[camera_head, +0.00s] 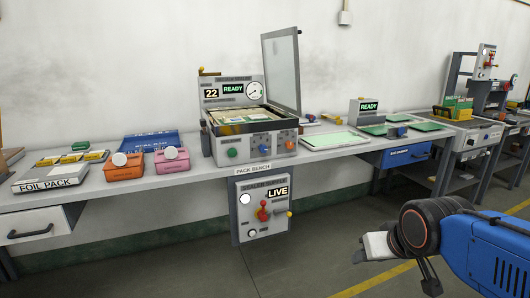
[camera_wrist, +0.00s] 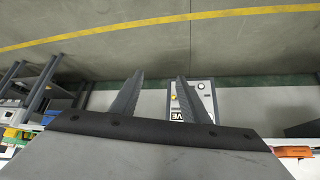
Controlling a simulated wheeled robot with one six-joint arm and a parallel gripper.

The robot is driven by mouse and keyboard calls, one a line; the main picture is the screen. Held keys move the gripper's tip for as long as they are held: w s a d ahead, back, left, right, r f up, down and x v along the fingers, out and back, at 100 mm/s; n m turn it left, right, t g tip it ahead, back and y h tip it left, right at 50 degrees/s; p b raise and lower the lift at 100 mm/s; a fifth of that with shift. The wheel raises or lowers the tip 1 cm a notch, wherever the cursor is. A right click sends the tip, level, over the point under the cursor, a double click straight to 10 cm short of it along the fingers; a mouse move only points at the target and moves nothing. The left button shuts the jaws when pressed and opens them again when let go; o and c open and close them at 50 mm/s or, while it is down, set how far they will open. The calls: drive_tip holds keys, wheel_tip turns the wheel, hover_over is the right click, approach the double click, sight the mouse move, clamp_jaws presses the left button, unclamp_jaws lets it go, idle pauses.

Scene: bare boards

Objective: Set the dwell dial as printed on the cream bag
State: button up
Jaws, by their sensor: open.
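A sealing machine (camera_head: 205,147) stands on the pack bench with its clear lid (camera_head: 283,70) raised. Its display (camera_head: 211,94) reads 22, beside a green READY sign and a round gauge (camera_head: 253,90). On its front are a green knob (camera_head: 232,153), a blue knob (camera_head: 263,149) and an orange knob (camera_head: 290,145); their labels are too small to read. Cream-coloured packs (camera_head: 242,116) lie in its open chamber; I cannot tell which is the cream bag, and no print is legible. My gripper (camera_head: 375,247) is open and empty, low in front of the bench; its two fingers show in the wrist view (camera_wrist: 158,78).
Below the bench hangs a LIVE panel (camera_head: 250,231) with a red lever (camera_head: 263,212). An orange box (camera_head: 123,168), a pink box (camera_head: 172,160) and a foil pack tray (camera_head: 45,182) stand left. Green pads (camera_head: 374,129) lie right. The floor before the bench is clear.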

drive_tip(key=w+a+r+t+y, duration=0.1)
drive_tip(key=w+a+r+t, duration=0.2)
drive_tip(key=w, duration=0.8)
drive_tip(key=w+a+r+t+y, duration=0.1)
drive_tip(key=w+a+r+t, duration=0.2)
drive_tip(key=w, duration=0.7)
drive_tip(key=n+t+y, duration=0.2)
drive_tip(key=t+y, duration=0.2)
approach(264, 150)
drive_tip(key=x, duration=0.8)
drive_tip(key=shift+w+a, duration=0.1)
drive_tip(key=shift+w, duration=0.3)
clamp_jaws()
drive_tip(key=c, duration=1.1)
unclamp_jaws()
